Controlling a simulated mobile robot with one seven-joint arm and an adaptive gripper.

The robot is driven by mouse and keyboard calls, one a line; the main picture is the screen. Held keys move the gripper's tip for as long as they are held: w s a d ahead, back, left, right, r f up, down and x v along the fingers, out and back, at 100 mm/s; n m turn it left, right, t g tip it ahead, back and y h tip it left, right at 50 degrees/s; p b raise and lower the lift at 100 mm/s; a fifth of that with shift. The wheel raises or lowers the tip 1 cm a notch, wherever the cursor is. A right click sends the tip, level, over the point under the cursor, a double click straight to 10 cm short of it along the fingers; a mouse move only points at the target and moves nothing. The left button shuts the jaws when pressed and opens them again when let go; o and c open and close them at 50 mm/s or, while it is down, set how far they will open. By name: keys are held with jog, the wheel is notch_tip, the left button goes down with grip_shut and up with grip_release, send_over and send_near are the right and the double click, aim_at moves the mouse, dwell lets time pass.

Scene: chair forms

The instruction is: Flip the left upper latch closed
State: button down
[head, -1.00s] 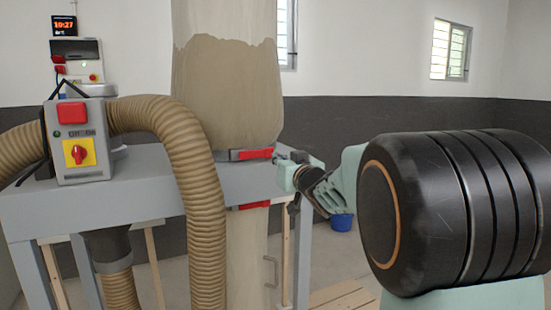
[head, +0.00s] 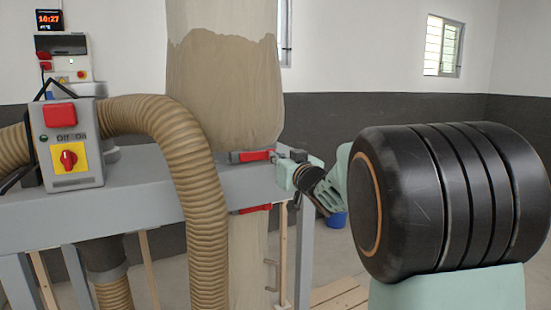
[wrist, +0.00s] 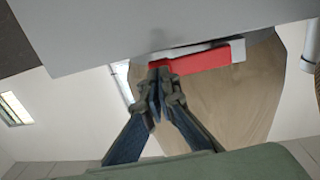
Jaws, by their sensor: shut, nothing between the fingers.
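The upper latch (head: 257,155) has a red handle on a grey metal strap around the foot of the upper beige bag (head: 222,90). In the wrist view the red handle (wrist: 205,60) runs to the right from my fingertips, close along the grey strap. My gripper (wrist: 160,72) is shut and empty, its tips at the left end of the handle, seemingly touching it. In the head view my gripper (head: 281,152) is at the handle's right end, small and partly hidden by my own wrist. A second red-handled latch (head: 252,209) sits below the grey beam.
A ribbed hose (head: 190,160) arches left of the bag. A control box (head: 66,143) with red and yellow switches stands on the grey frame (head: 140,195).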

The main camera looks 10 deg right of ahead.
jog(key=shift+w, duration=0.1)
jog(key=shift+w+r, duration=0.2)
jog(key=shift+w, duration=0.5)
